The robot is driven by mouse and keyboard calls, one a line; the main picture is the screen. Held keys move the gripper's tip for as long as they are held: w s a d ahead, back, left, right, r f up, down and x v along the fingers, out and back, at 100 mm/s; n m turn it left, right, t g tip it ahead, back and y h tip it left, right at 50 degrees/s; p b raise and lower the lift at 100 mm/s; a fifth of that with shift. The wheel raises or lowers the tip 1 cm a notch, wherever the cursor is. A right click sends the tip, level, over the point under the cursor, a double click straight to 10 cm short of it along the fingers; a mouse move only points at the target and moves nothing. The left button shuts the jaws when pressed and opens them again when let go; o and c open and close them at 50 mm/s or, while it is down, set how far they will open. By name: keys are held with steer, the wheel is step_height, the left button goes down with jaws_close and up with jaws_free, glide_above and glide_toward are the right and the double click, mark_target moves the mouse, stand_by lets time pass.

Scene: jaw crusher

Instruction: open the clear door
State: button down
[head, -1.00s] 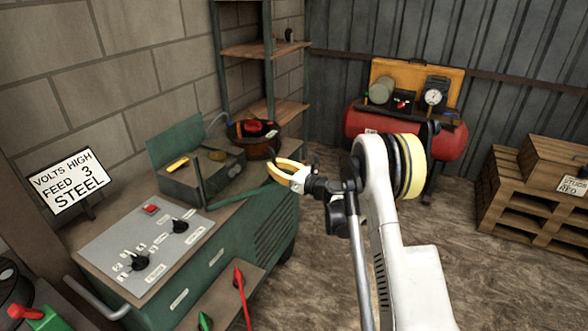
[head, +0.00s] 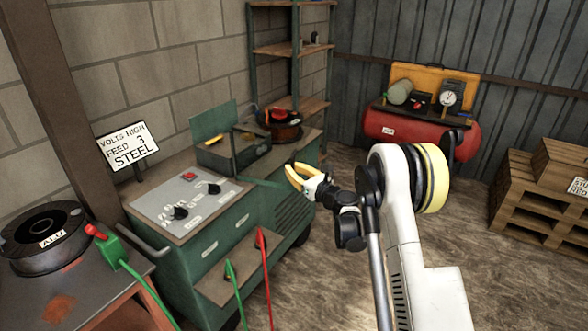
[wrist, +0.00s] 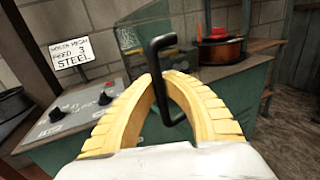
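A black C-shaped handle (wrist: 158,70) stands upright in the middle of the wrist view, its two ends pointing right. My gripper (wrist: 157,76) has yellow ribbed fingers, with their tips close together on either side of the handle's bar. In the head view my gripper (head: 292,172) is in front of the green cabinet's right end, with a thin dark piece of the handle at its tips.
A green cabinet (head: 213,252) with a grey control panel (head: 187,202) stands left of my gripper. An open green box (head: 233,150) sits on it. A reel (head: 42,238) is at left. A red tank (head: 415,132) and wooden pallets (head: 530,205) are right, with bare floor between.

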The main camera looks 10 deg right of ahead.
steer(key=shift+s+a, duration=0.25)
steer(key=shift+s, duration=0.3)
steer(key=c, duration=1.5)
jaws_free()
steer(key=shift+s+d, duration=0.1)
steer(key=shift+d, duration=0.1)
steer(key=shift+o, duration=0.2)
steer(key=shift+a, duration=0.25)
steer(key=v, duration=1.2)
